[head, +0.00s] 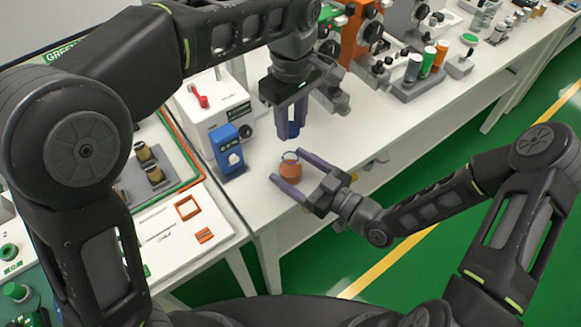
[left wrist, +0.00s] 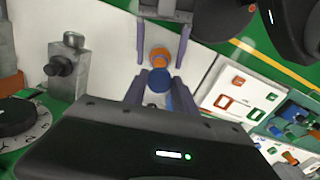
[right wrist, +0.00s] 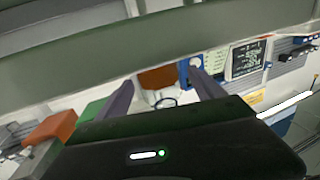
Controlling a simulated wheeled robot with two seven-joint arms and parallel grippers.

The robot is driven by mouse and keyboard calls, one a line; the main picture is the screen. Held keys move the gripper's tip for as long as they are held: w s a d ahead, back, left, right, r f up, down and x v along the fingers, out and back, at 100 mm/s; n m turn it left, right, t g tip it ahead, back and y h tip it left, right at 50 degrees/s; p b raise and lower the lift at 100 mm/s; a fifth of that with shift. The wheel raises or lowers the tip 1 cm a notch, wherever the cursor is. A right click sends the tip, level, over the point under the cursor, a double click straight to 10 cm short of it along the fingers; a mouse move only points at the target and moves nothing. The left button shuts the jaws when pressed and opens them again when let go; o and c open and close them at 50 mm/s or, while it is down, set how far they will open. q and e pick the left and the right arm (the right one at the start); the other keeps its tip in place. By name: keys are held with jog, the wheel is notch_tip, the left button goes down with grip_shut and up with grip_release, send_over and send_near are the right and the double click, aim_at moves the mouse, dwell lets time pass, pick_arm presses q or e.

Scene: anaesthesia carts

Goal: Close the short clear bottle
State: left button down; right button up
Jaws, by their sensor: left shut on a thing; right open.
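The short clear bottle (head: 290,170), with orange-brown contents and an open round mouth, stands near the front edge of the white table. It also shows in the left wrist view (left wrist: 160,56) and the right wrist view (right wrist: 158,78). My left gripper (head: 292,134) points down behind and above the bottle, shut on a blue cap (head: 293,129). The cap (left wrist: 157,84) also shows between its fingers in the left wrist view. My right gripper (head: 286,166) is open, low at the table's front, its fingers on either side of the bottle; contact is unclear.
A blue meter (head: 228,150) and a white box (head: 212,106) stand left of the bottle. Microscopes (head: 365,50) and a rack of coloured tubes (head: 421,72) stand toward the back right. The white tabletop (head: 345,130) right of the grippers is clear.

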jog(key=shift+w+a, duration=0.35)
jog(key=shift+a, duration=0.1)
grip_shut()
dwell(0.7)
